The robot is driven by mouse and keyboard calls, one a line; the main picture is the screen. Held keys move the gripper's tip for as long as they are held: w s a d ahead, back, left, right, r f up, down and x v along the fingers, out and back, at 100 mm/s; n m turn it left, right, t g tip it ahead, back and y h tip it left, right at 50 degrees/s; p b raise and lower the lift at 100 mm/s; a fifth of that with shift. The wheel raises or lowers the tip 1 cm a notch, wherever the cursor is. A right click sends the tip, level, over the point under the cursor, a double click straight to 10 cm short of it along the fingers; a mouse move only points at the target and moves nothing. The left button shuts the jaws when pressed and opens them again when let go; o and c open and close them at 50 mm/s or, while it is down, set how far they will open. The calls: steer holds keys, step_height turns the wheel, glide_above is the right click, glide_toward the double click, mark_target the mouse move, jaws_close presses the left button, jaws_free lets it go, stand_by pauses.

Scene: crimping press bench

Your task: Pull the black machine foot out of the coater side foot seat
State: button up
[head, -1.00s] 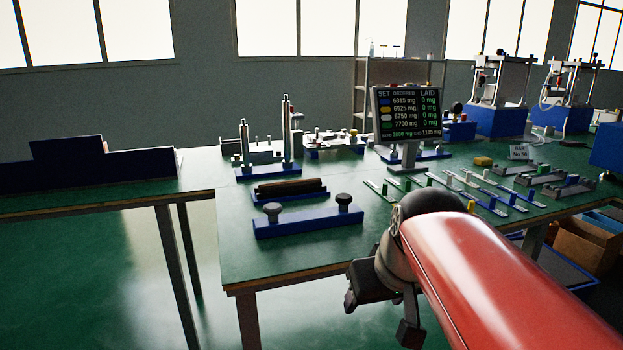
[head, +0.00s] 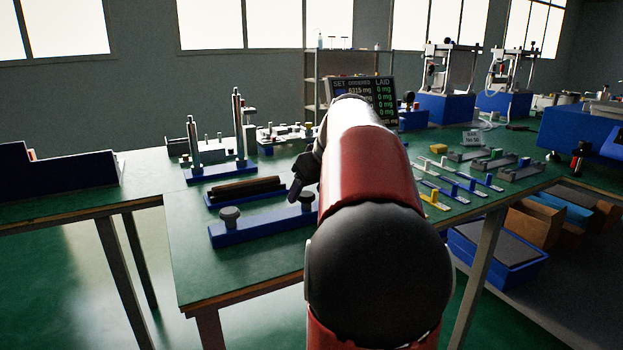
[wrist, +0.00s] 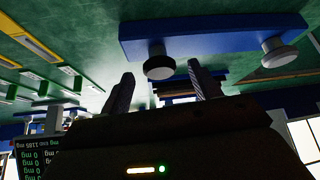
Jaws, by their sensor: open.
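Two round-headed machine feet stand upright on a long blue bar (head: 262,230) near the bench's front left. The right one is dark, the black foot (head: 308,196); the left one is the greyer foot (head: 230,215). In the wrist view, which looks upside down, the black foot (wrist: 159,66) shows between and beyond my fingertips, and the greyer foot (wrist: 280,52) is off to the right. My gripper (wrist: 160,72) is open and empty. In the head view my gripper (head: 298,186) hangs close by the black foot, partly hidden by my arm. The seat under the black foot is hidden.
Behind the bar lies a blue tray with dark rollers (head: 245,190), then a blue stand with two upright posts (head: 215,172). A display screen (head: 365,95) stands behind my arm. Several coloured strips (head: 455,188) lie on the bench to the right.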

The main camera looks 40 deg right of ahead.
mark_target(306, 194)
steer(key=shift+x, duration=1.2)
steer(key=c, duration=1.1)
steer(key=shift+r, duration=0.1)
steer(key=shift+r, duration=0.15)
steer(key=shift+r+p, duration=0.75)
steer(key=shift+p, duration=0.05)
steer(key=shift+r, duration=0.1)
steer(key=shift+r, duration=1.4)
